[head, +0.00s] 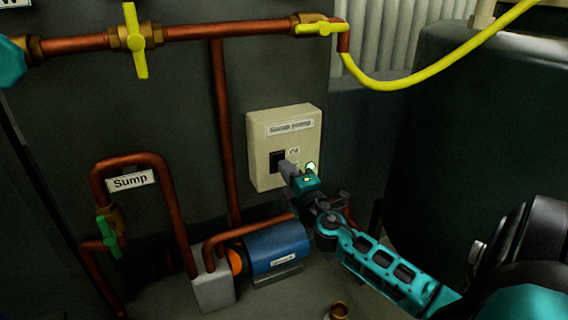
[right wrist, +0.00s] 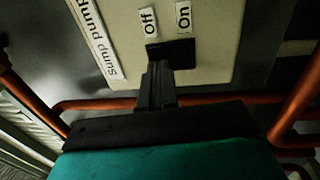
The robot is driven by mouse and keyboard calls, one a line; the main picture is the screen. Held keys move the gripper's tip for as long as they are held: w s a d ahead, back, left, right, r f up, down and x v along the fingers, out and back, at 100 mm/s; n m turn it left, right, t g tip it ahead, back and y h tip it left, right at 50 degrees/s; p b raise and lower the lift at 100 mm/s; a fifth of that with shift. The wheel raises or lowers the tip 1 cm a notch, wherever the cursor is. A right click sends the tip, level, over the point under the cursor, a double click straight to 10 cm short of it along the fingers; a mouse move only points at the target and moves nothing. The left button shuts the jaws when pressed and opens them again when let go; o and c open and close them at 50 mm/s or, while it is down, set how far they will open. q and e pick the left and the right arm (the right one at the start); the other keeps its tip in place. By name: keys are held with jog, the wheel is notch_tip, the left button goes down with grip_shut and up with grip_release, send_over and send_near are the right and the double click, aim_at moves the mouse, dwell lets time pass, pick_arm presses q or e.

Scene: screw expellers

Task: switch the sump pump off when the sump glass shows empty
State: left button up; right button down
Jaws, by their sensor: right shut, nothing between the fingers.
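The sump pump switch box (head: 284,130) is a cream box on the dark wall, labelled "Sump pump". Its black switch (head: 276,157) also shows in the right wrist view (right wrist: 180,53), beside the "Off" (right wrist: 149,20) and "On" (right wrist: 184,15) labels. Contact and the switch's position cannot be told. I cannot make out the sump glass. My left gripper is not in view.
The blue pump (head: 275,247) sits below the box. Copper pipes (head: 223,130) run around it, one by the "Sump" label (head: 131,180) and a green-handled valve (head: 106,236). A yellow hose (head: 400,80) hangs above right. A dark tank (head: 470,130) stands at right.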

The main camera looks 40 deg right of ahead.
jog(key=shift+x, duration=0.9)
